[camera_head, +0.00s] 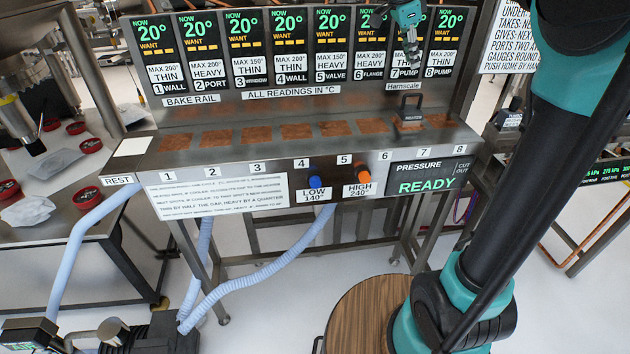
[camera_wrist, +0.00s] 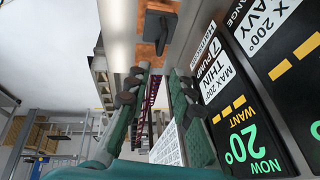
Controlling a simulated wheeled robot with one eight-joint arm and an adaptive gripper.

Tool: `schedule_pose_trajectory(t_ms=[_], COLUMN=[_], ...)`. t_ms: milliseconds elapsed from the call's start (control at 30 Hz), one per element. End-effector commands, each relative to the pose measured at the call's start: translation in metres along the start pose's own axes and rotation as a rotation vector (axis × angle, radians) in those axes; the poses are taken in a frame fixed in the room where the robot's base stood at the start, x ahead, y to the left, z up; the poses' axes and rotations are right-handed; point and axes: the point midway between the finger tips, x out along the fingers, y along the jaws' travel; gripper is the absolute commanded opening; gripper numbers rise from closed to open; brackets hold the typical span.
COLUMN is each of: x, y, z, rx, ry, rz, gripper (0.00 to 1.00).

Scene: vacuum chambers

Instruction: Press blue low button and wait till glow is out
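The blue LOW 140° button (camera_head: 314,180) stands on the front edge of the bench, left of the orange HIGH 240° button (camera_head: 363,180). I cannot tell whether the blue button glows. My gripper (camera_head: 412,62) is up in front of the display panel, near displays 6 and 7, well above and right of the blue button. In the wrist view my gripper (camera_wrist: 155,75) has its two fingers apart with nothing between them. The blue button does not show clearly in the wrist view.
The panel (camera_head: 300,55) reads 20° throughout. The pressure display (camera_head: 427,179) reads READY. A pale blue hose (camera_head: 265,268) hangs below; a round wooden stool (camera_head: 362,315) stands in front.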

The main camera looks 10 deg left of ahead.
Motion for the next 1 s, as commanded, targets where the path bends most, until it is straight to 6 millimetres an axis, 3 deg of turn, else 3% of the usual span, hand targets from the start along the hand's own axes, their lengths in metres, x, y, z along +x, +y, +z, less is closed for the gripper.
schedule_pose_trajectory(t_ms=[33, 133, 1000], x=[0.0000, 0.0000, 0.0000], y=[0.0000, 0.0000, 0.0000], z=[0.0000, 0.0000, 0.0000], rx=[0.000, 0.000, 0.000], ry=[0.000, 0.000, 0.000], rz=[0.000, 0.000, 0.000], gripper=[0.13, 0.00, 0.00])
